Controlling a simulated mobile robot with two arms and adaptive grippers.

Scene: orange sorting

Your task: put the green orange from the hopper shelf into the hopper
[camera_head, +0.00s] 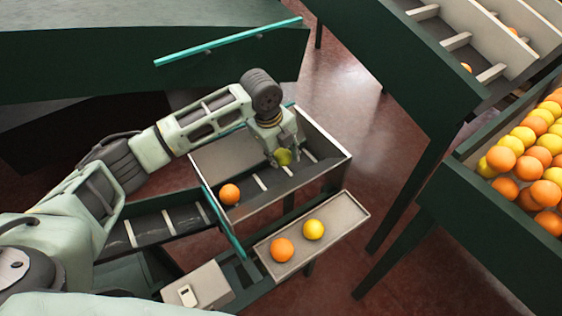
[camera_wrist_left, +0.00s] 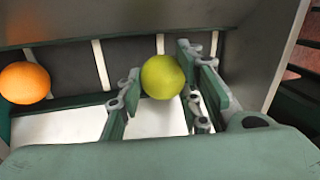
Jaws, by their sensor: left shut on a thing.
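The green orange (camera_head: 284,157) is between the fingers of my left gripper (camera_head: 284,150), which is shut on it. They are over the right part of the hopper (camera_head: 225,154), an open grey box with a dark slatted floor. The height of the fruit above the floor is hard to tell. In the left wrist view, the green orange (camera_wrist_left: 163,77) shows between both fingers (camera_wrist_left: 160,90), with the slats behind it. The hopper shelf (camera_head: 345,211), a shallow grey tray, is in front of the hopper. My right gripper is not in view.
An orange fruit (camera_head: 229,194) lies in the hopper's left part. An orange one (camera_head: 282,250) and a yellow one (camera_head: 313,229) lie on the shelf. A dark slatted chute (camera_head: 150,229) adjoins on the left. A full fruit crate (camera_head: 490,235) stands right, with open floor between.

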